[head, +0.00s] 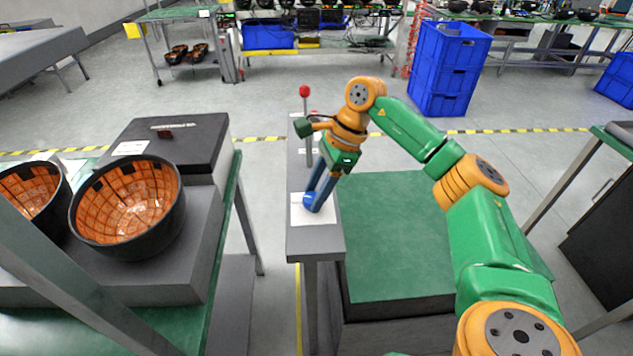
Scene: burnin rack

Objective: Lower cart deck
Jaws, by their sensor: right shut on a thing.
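The cart deck (400,230) is a flat, empty green surface on a dark base, in the middle of the head view. Along its left side runs a narrow grey console (315,243). A small blue control (311,204) sits on a white plate (327,215) on that console. My right gripper (314,197) points down at the plate and is shut on the blue control, which the fingers partly hide. A lever with a red knob (304,91) stands upright at the console's far end. My left gripper is out of view.
On the left, dark bowls with orange tiled insides (130,200) sit on a grey block beside a black box (170,140). Blue crates (447,70) stand behind my right arm. A green-topped bench edge (618,137) is at right. Open floor lies beyond the console.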

